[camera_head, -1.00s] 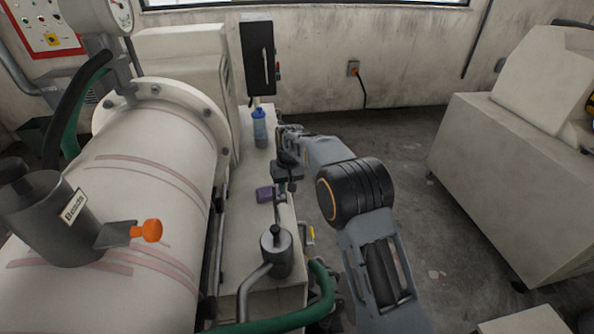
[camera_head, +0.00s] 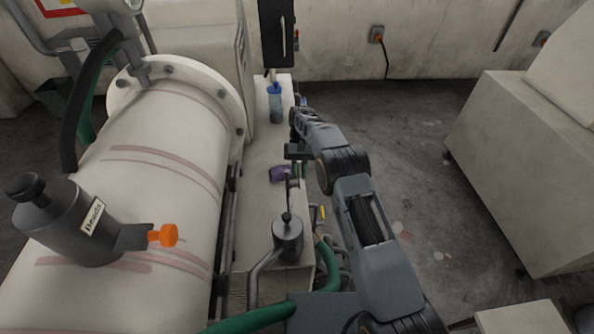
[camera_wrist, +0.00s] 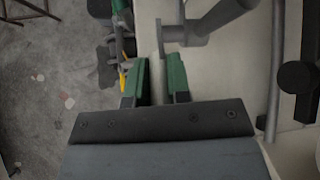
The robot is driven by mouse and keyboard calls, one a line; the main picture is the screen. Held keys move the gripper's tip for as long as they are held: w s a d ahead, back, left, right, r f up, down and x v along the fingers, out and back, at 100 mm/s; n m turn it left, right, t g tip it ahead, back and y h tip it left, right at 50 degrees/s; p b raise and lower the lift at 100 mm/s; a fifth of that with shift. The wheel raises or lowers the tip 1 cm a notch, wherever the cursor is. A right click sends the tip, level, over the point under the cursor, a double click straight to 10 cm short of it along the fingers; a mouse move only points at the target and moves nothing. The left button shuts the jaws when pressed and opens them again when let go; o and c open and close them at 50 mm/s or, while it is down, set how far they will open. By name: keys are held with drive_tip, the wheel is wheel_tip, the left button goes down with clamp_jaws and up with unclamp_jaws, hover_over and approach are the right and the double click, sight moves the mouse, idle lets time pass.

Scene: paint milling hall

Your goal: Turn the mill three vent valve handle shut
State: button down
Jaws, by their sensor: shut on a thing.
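My gripper (camera_wrist: 157,82) points down over the pale bench beside the large cream mill drum (camera_head: 175,160). In the wrist view its two green-padded fingers sit on either side of a thin grey lever, the vent valve handle (camera_wrist: 160,48), and are shut on it. In the head view the handle (camera_head: 290,195) rises near a grey cylindrical body (camera_head: 288,242) with a black knob on top. The fingertips (camera_head: 292,170) are small and partly dark there. No label for mill three is readable.
A green hose (camera_head: 255,318) crosses in front.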

sight(299, 170)
idle(0.4)
drive_tip(key=c, duration=1.1)
unclamp_jaws()
drive_tip(key=shift+f, duration=0.1)
drive_tip(key=shift+r+b, duration=0.45)
wheel_tip(299, 170, up, 3)
drive_tip(key=shift+s+f, duration=0.1)
drive_tip(key=shift+s, duration=0.05)
drive_tip(key=s+d+r+b, duration=0.1)
drive_tip(key=s+r, duration=0.2)
drive_tip(key=s, duration=0.1)
drive_tip(key=s+d+r+b, duration=0.1)
drive_tip(key=s+d+r, duration=0.1)
drive_tip(key=s+r, duration=0.1)
drive_tip(key=s+d+r+b, duration=0.1)
drive_tip(key=s+r, duration=0.2)
drive_tip(key=s, duration=0.3)
drive_tip(key=shift+d+r+b, duration=0.15)
drive_tip(key=shift+b, duration=0.25)
